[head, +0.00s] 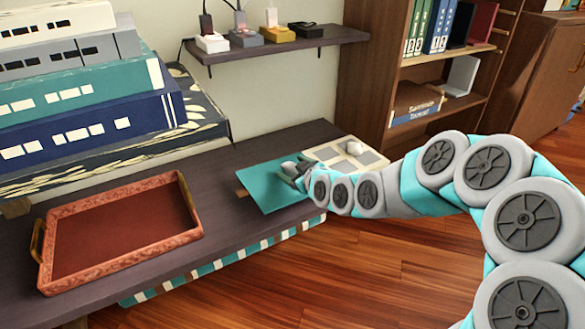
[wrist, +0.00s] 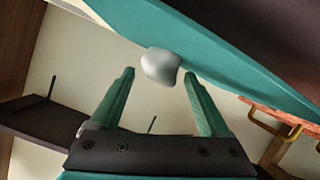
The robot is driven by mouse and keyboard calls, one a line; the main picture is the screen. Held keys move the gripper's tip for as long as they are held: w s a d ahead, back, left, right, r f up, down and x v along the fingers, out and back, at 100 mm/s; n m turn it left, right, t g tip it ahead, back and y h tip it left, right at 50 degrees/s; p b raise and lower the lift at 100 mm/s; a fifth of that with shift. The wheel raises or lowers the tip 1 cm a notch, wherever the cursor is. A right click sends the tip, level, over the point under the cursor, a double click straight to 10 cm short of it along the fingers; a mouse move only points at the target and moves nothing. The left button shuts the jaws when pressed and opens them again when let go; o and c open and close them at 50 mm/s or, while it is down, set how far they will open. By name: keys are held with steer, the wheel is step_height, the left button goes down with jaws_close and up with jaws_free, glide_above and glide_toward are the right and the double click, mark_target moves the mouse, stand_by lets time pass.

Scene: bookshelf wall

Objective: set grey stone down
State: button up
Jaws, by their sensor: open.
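The grey stone (wrist: 161,65) is a small, smooth, pale lump in the wrist view. It shows against the teal board (wrist: 215,52), apparently resting on it near an edge. My gripper (wrist: 159,78) is open, with its two green fingertips on either side of the stone and a visible gap at each side. In the head view, my gripper (head: 298,176) is low over the right part of the teal board (head: 262,186) on the dark bench. A small pale lump beside the fingers there is partly hidden by them.
A grey-and-cream checkered board (head: 325,153) with a pale lump on it lies just behind my gripper. A red tray (head: 120,235) sits at the left on the bench (head: 215,205). Large stacked books (head: 90,125) stand behind it. A wall shelf (head: 290,47) holds small items.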

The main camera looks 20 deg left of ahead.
steer(key=v, duration=1.1)
steer(key=shift+s+d+p, duration=0.2)
steer(key=shift+p, duration=0.15)
steer(key=shift+r, duration=0.1)
steer(key=s+d+f+m+g+h, duration=0.2)
steer(key=s+d+m+g+h, duration=0.15)
steer(key=s+d, duration=0.55)
steer(key=s+d+f+m+g+h, duration=0.25)
steer(key=s+d+h, duration=0.2)
steer(key=d, duration=0.75)
steer(key=s+d+r+m+g+h, duration=0.1)
steer(key=s+d+m+g, duration=0.1)
steer(key=s, duration=0.9)
steer(key=s+d+r+m+g+h, duration=0.1)
steer(key=s+d+m+g, duration=0.2)
steer(key=s, duration=0.7)
steer(key=d+m, duration=0.2)
steer(key=d, duration=0.2)
steer(key=shift+s+d+m, duration=0.3)
steer(key=shift+s, duration=0.1)
steer(key=shift+r, duration=0.1)
step_height(320, 180, up, 11)
steer(key=p, duration=1.1)
